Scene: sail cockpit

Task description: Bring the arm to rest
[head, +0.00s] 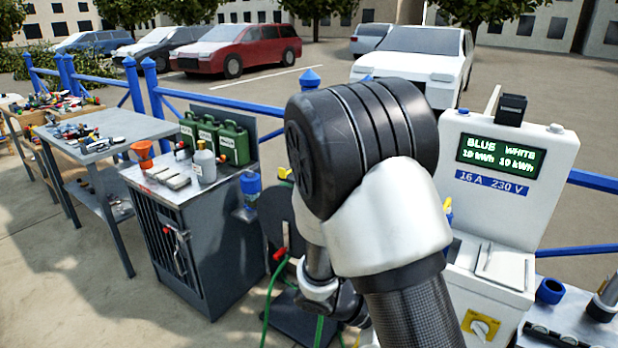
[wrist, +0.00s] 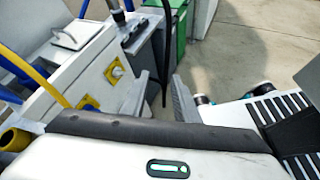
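My gripper (wrist: 160,82) shows in the wrist view with its two grey fingers apart and nothing between them. A dark cable hangs beyond the fingers; I see no contact with it. In the head view my bent arm fills the middle, and the gripper cannot be made out behind it. The white power pedestal (head: 505,185), with its lit display, stands close to the right of my arm. Its white side with yellow switches (wrist: 116,70) lies left of my gripper in the wrist view.
A grey cabinet (head: 190,240) with green canisters (head: 232,143) stands left of my arm. A green hose (head: 268,305) hangs between them. Cluttered tables (head: 105,135) are farther left. A blue railing (head: 155,105) runs behind. Open pavement (wrist: 255,55) shows beyond the gripper at right.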

